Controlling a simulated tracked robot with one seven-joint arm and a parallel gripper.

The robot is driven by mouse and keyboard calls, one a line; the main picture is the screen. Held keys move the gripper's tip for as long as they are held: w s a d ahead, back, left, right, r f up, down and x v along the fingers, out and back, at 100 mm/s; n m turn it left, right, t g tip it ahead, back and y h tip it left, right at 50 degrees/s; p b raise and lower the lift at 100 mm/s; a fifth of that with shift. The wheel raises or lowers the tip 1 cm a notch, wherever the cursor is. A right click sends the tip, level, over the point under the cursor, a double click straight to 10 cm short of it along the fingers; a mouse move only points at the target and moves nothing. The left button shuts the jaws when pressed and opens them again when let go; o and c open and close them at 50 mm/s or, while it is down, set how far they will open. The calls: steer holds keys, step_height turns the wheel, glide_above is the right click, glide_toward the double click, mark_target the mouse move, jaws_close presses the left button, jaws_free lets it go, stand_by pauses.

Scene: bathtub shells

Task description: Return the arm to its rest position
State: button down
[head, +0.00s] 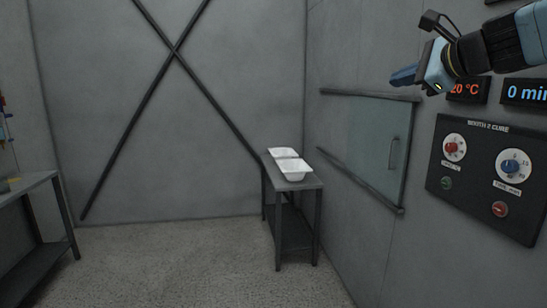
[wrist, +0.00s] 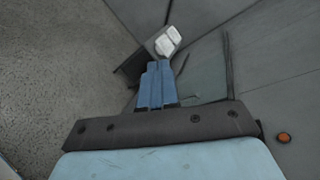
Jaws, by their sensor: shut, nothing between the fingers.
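My gripper (head: 404,76) is at the upper right in the head view, with my arm reaching in from the right edge. Its blue fingers point left and are shut with nothing between them. It is in the air in front of the right wall, above the sliding window's right part and left of the red display. In the wrist view the closed blue fingers (wrist: 157,84) point up the picture toward the distant table and white shells.
Two white bathtub shells (head: 294,170) sit on a narrow dark table (head: 314,184) by the wall. A control panel (head: 487,180) with red and blue knobs, displays (head: 467,90) and a glass window (head: 370,140) are on the right wall. Another table (head: 30,181) stands left. The floor between is clear.

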steer(key=s+a+f+n+g+h, duration=0.1)
steer(key=s+f+n+g+h, duration=0.1)
steer(key=s+f+n, duration=0.3)
steer(key=s+a+f+n+g+h, duration=0.1)
steer(key=s+f+n, duration=0.5)
steer(key=f, duration=0.6)
steer(key=s+a+f+n+g+h, duration=0.1)
steer(key=s+f+n+g+h, duration=0.1)
steer(key=s+f+n+g, duration=0.3)
step_height(320, 180, down, 4)
steer(key=n, duration=0.3)
steer(key=shift+s+a+r+n+h, duration=0.2)
steer(key=shift+s+a+n+h, duration=0.05)
steer(key=shift+s+n+h, duration=0.15)
steer(key=shift+d, duration=0.15)
